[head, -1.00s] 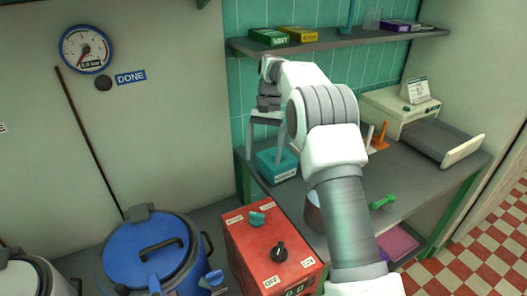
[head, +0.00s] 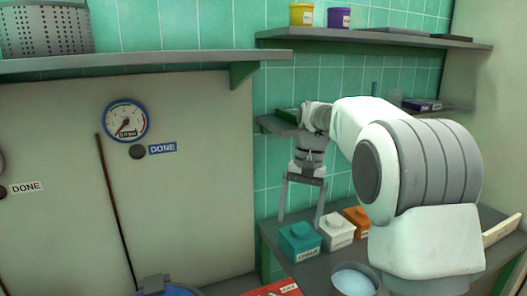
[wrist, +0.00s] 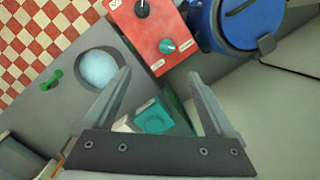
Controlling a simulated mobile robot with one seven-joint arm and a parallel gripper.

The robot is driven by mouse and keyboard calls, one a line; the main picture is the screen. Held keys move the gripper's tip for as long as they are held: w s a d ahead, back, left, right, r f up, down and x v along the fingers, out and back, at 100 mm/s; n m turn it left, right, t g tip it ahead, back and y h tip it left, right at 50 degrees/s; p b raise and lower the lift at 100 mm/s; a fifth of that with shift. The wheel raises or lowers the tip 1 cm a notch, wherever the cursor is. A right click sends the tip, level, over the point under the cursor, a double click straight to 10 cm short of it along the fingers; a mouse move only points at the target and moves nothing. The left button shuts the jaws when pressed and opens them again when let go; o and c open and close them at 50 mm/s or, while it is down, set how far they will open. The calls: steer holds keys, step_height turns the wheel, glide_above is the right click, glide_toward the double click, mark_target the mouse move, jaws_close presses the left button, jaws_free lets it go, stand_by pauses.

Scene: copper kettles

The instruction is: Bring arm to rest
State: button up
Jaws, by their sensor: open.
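My gripper (head: 300,222) hangs in the air with its fingers pointing down, above the back left part of the grey table. Its two fingers are wide apart with nothing between them. In the wrist view my gripper (wrist: 163,88) is also open and empty. A teal lidded box (head: 299,240) stands on the table just below the fingertips, apart from them as far as I can see. The teal box also shows in the wrist view (wrist: 153,117). My arm reaches in from the right and hides part of the table and wall.
A white box (head: 336,231) and an orange box (head: 357,218) stand beside the teal one. A bowl (head: 354,281) sits nearer. A red control box (wrist: 150,30) and a blue kettle (wrist: 235,22) are close by. Shelves (head: 150,60) project from the wall above.

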steer(key=s+d+r+n+t, duration=0.1)
steer(key=s+d+r+t, duration=0.15)
steer(key=s, duration=0.45)
steer(key=s+d+r+t, duration=0.1)
steer(key=s+r, duration=0.3)
steer(key=s, duration=0.3)
steer(key=s+d+f+n+t+h, duration=0.1)
steer(key=s+f+t, duration=0.3)
steer(key=s, duration=0.9)
steer(key=shift+s+d+f+n, duration=0.15)
steer(key=shift+d+f+n, duration=0.3)
steer(key=shift+f+n, duration=0.2)
steer(key=c, duration=0.6)
steer(key=shift+a, duration=0.2)
steer(key=shift+c, duration=0.2)
